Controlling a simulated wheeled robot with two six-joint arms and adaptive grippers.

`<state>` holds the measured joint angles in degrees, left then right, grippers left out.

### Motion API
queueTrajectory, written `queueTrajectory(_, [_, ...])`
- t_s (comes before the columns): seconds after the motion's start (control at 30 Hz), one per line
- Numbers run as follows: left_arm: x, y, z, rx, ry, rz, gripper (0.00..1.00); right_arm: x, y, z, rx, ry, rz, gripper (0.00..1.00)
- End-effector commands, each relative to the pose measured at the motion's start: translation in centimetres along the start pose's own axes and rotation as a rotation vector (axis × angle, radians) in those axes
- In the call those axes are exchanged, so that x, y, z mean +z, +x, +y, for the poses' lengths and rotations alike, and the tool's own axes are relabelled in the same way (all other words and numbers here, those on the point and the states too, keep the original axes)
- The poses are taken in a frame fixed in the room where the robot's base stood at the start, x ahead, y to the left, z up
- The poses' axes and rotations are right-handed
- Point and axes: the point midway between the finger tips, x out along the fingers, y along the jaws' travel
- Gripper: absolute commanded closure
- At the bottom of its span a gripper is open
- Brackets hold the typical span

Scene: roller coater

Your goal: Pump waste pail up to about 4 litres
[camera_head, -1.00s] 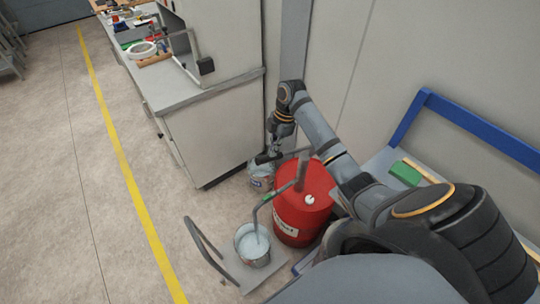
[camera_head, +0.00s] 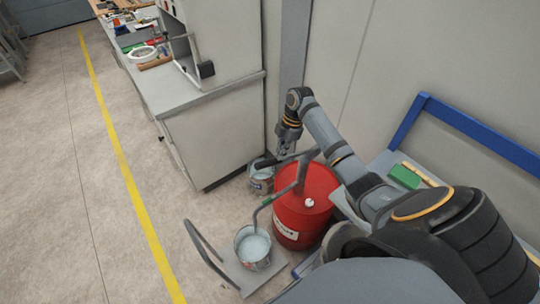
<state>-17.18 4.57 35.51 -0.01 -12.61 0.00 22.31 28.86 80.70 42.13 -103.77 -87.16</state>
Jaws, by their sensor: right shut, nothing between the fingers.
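The red drum (camera_head: 304,212) stands by the wall with a grey hand pump (camera_head: 302,172) on top. The pump's dark lever (camera_head: 274,161) reaches left, and its spout (camera_head: 262,208) bends down over a metal pail (camera_head: 241,241). Pale bluish liquid shows in this pail; I cannot read its level in litres. My right gripper (camera_head: 284,156) is shut and empty, pointing down at the lever. I cannot tell whether it touches the lever. My left gripper is out of view.
The pail stands on a grey plate (camera_head: 238,277) with a curved handle. A second pail (camera_head: 262,181) stands behind the drum, beside the grey cabinet (camera_head: 213,135). A blue-framed bench (camera_head: 480,135) with a green block (camera_head: 405,177) is at right. The floor at left is open.

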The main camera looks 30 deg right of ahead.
Motion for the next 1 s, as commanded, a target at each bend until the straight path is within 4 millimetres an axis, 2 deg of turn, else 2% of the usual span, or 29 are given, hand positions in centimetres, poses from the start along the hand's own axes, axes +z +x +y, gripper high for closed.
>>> queueTrajectory(0.17, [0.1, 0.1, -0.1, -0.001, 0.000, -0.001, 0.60, 0.0, 0.2, 0.0, -0.001, 0.000, 0.000, 1.00])
queueTrajectory(0.27, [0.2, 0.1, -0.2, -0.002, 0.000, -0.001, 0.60, 0.0, -0.4, 0.0, 0.000, 0.000, 0.000, 1.00])
queueTrajectory(0.5, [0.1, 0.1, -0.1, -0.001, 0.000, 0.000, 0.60, 0.1, -4.5, 0.0, 0.002, -0.001, -0.001, 1.00])
queueTrajectory(0.7, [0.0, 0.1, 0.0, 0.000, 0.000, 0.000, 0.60, 0.1, -6.9, 0.0, 0.001, 0.000, 0.000, 1.00])
queueTrajectory(1.0, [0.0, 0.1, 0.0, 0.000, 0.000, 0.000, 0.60, 0.1, -7.4, -0.1, -0.001, 0.000, 0.002, 1.00])
